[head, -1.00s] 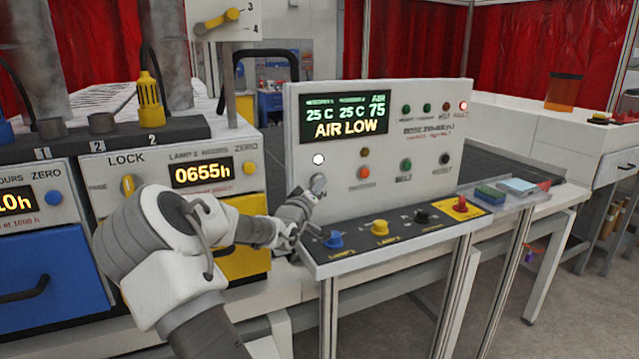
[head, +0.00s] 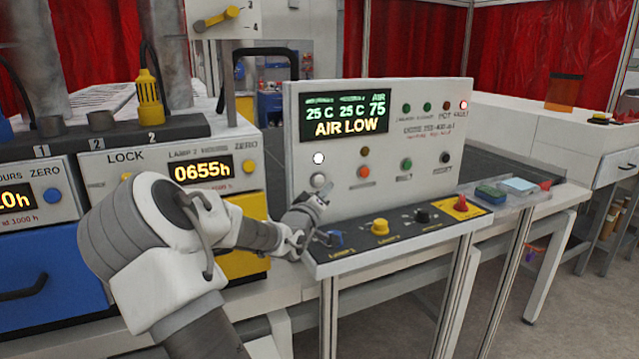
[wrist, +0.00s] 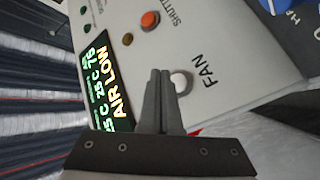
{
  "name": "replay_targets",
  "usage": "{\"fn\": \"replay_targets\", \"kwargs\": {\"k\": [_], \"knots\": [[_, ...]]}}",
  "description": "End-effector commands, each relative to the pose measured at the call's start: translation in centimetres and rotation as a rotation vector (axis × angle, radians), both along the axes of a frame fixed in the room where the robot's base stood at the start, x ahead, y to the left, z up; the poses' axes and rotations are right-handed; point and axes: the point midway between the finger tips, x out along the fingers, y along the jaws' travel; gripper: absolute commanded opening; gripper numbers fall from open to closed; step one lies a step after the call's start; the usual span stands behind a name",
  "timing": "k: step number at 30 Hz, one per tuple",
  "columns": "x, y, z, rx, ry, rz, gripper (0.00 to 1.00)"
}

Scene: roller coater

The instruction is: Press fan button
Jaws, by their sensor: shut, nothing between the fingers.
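The fan button (head: 317,180) is a white round button low on the left of the upright control panel, below a bright white lamp (head: 318,158). In the wrist view the white button (wrist: 180,82) sits beside the word FAN, just right of my fingertips and partly covered by them. My gripper (head: 325,190) is shut and empty, its tips close in front of the panel, just below and right of the button in the head view. The closed fingers also show in the wrist view (wrist: 160,76). I cannot tell whether they touch the panel.
An orange button (head: 364,172) and a green button (head: 406,165) lie to the right. The display (head: 345,117) reads AIR LOW.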

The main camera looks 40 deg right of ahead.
Motion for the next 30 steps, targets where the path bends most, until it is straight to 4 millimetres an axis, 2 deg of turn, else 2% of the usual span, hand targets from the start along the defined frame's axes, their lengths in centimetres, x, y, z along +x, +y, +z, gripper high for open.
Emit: {"fn": "replay_targets", "kwargs": {"k": [9,30], "knots": [[-2.4,0.8,0.0,0.002,0.000,0.000,0.00],[-2.5,0.8,0.0,0.001,0.000,0.001,0.00]]}}
